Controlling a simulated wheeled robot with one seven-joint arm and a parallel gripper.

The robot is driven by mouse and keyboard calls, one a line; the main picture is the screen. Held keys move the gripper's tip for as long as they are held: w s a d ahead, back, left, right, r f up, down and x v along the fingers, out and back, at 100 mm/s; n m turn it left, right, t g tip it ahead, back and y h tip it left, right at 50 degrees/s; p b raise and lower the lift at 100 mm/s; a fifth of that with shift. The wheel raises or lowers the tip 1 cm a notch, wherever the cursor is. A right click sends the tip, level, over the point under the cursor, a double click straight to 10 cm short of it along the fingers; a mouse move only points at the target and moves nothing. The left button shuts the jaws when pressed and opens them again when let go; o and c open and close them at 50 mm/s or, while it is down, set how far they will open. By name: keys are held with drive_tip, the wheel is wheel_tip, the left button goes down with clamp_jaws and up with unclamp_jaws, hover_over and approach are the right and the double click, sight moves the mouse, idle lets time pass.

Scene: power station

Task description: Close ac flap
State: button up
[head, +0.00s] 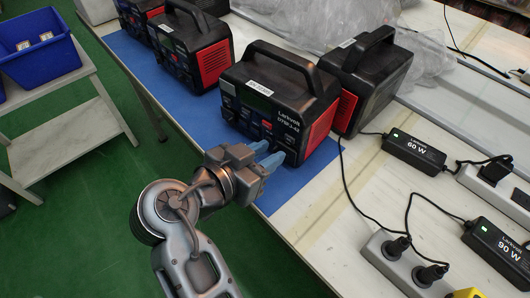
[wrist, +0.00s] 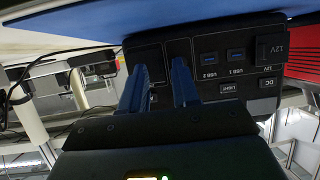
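The black Larkvolt power station (head: 282,98) with red sides stands on the blue mat, its front panel facing me. Its panel also shows in the wrist view (wrist: 215,75), with USB, 12V, DC and light labels. A dark square cover (wrist: 148,57), which looks like the AC flap, sits at the panel's left in the wrist view; its angle is hard to tell and a finger hides part of it. My gripper (head: 269,154) is at the lower front of the station. Its blue fingers are apart with nothing visible between them (wrist: 161,72). I cannot tell whether they touch the panel.
A second black unit (head: 372,80) stands close behind to the right. More units (head: 190,45) stand on the mat (head: 282,185) farther left. Chargers (head: 414,152), cables and power strips (head: 392,262) cover the right of the table. A blue bin (head: 45,62) stands on a side cart.

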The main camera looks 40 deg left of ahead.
drive_tip(key=shift+s, duration=0.1)
drive_tip(key=v, duration=0.7)
drive_tip(key=shift+s, duration=0.35)
drive_tip(key=shift+r, duration=0.1)
